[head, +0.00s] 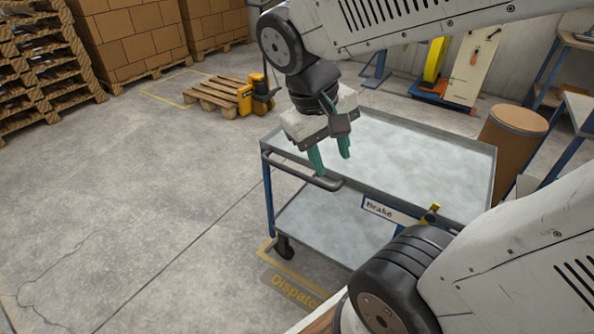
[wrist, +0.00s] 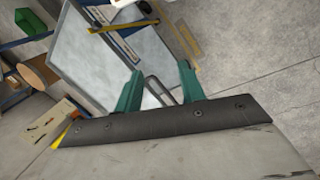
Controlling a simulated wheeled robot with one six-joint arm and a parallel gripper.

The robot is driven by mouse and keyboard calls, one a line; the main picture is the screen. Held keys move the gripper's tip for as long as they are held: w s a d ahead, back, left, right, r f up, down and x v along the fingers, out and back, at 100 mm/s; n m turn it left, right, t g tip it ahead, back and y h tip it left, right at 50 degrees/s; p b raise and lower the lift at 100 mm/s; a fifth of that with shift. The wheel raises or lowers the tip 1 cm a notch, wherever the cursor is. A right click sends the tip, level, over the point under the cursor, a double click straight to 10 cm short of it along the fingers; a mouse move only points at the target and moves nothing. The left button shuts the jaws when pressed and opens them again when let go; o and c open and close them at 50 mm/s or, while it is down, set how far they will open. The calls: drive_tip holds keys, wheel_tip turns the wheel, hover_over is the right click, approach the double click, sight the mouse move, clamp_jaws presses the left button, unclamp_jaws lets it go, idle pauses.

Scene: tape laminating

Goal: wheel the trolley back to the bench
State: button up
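The trolley (head: 415,160) is a grey two-shelf cart with blue legs, an empty top tray and a dark push handle (head: 300,172) at its left end. A "Brake" label (head: 385,209) and a small yellow lever (head: 431,212) are on its near side. My gripper (head: 331,157) points down just above the handle, with its two teal fingers apart. In the wrist view the handle (wrist: 158,92) shows between the open fingers (wrist: 160,75); I cannot tell whether they touch it. The trolley stands by a yellow floor marking reading "Dispatch" (head: 293,290). I cannot clearly identify the bench.
A brown drum (head: 511,135) and blue-framed shelving (head: 578,110) stand to the right. A yellow pallet truck (head: 258,95) with a wooden pallet (head: 213,95) is behind. Stacked pallets (head: 45,70) and boxes (head: 130,40) line the back left. The floor on the left is clear.

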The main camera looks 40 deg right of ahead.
drive_tip(key=w+d+f+g+h, duration=0.2)
drive_tip(key=w+d+f+h, duration=0.35)
drive_tip(key=w, duration=0.35)
drive_tip(key=n+t+h, duration=0.3)
drive_tip(key=t+h, duration=0.1)
drive_tip(key=h, duration=0.3)
hover_over(292, 174)
drive_tip(key=s+a, duration=0.4)
drive_tip(key=s, duration=0.2)
wheel_tip(292, 174, down, 15)
drive_tip(key=w+a+f+n+t, duration=0.2)
drive_tip(key=w+f+t, duration=0.2)
drive_tip(key=f, duration=0.8)
drive_tip(key=shift+y, duration=0.35)
drive_tip(key=x, duration=0.7)
drive_tip(key=shift+w+d+r, duration=0.2)
clamp_jaws()
